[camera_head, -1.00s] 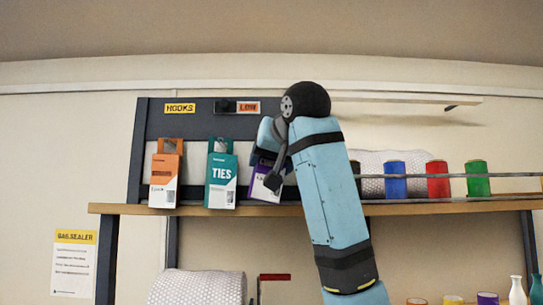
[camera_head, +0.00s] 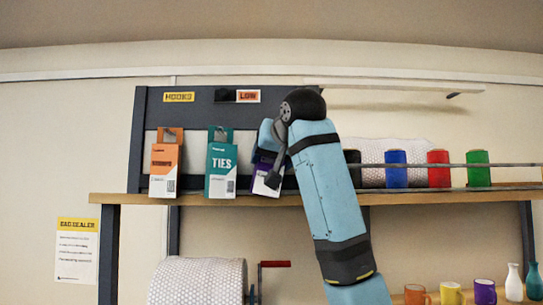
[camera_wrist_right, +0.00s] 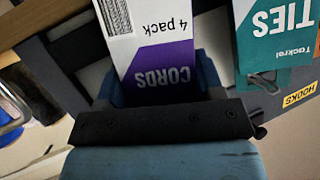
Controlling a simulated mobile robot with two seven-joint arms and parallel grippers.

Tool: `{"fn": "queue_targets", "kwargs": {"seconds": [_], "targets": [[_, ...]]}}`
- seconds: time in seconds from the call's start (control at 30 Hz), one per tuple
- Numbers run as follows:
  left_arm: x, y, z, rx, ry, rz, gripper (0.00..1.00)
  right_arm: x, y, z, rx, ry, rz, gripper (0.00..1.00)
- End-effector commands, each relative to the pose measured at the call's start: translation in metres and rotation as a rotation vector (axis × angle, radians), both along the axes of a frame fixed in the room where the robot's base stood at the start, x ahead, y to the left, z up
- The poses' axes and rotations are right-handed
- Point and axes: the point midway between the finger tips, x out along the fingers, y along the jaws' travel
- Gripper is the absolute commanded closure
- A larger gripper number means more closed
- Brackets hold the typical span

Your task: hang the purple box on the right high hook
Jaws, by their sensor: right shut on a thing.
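The purple box (camera_head: 267,180), white with a purple band reading CORDS, hangs in my right gripper (camera_head: 270,158) at the right end of the rack's row. It is slightly tilted and partly hidden by the gripper and wrist. In the right wrist view the purple box (camera_wrist_right: 158,62) sits between the jaws (camera_wrist_right: 160,92), its lettering upside down. The dark hook rack (camera_head: 200,118) bears a yellow HOOKS label and an orange LOW label. Its right side is covered by my right arm, so I cannot see the right high hook. My left gripper is out of view.
A teal TIES box (camera_head: 221,170) is just left of the purple box, and an orange box (camera_head: 165,170) is further left. A wooden shelf (camera_head: 430,198) runs below, with coloured spools and a rail right of my arm. Open wall lies above the rack.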

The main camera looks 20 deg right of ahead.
Motion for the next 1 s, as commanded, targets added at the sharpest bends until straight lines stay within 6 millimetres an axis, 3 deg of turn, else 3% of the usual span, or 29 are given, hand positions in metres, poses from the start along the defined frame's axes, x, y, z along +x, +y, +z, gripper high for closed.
{"fn": "queue_targets", "kwargs": {"seconds": [0.47,0.5,0.63,1.0], "targets": [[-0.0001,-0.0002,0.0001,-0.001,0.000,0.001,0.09,-0.0002,0.0000,0.0003,0.000,-0.001,0.000,0.65],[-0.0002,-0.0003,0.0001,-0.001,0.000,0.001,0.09,-0.0002,0.0000,0.0003,0.000,-0.001,0.000,0.36],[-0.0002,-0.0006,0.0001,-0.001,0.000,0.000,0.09,-0.0002,-0.0001,0.0003,0.001,-0.001,-0.001,0.09],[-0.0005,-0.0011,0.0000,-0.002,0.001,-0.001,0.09,0.0002,-0.0004,-0.0002,0.001,0.000,-0.001,0.09]]}}
